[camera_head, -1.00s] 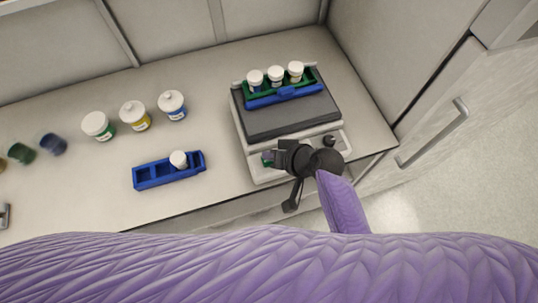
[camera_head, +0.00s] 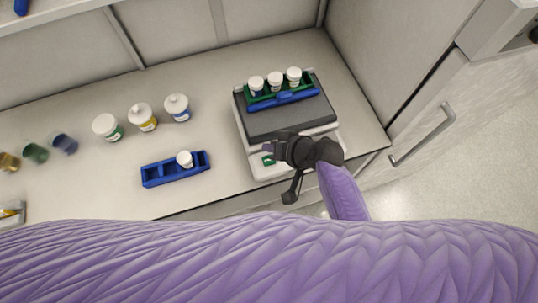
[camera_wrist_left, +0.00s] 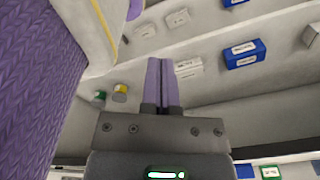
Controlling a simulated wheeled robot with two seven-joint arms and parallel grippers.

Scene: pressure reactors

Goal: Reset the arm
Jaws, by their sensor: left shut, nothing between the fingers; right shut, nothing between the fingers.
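My right gripper (camera_head: 268,148) is in the head view, in front of the grey and white device's front panel, with its dark wrist at the right. Its fingers are small and partly hidden there; they look shut and hold nothing visible. My left gripper (camera_wrist_left: 160,70) is in the left wrist view, its two purple fingers together with nothing between them. It is pointing toward shelf-like white surfaces. The left gripper does not show in the head view.
The grey and white device (camera_head: 285,122) carries a green and blue rack (camera_head: 283,98) with three white-capped bottles. A blue rack (camera_head: 160,172) holds one bottle. Several jars stand at left. A cabinet handle (camera_head: 425,135) is at right. In the left wrist view a blue box (camera_wrist_left: 244,54) shows.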

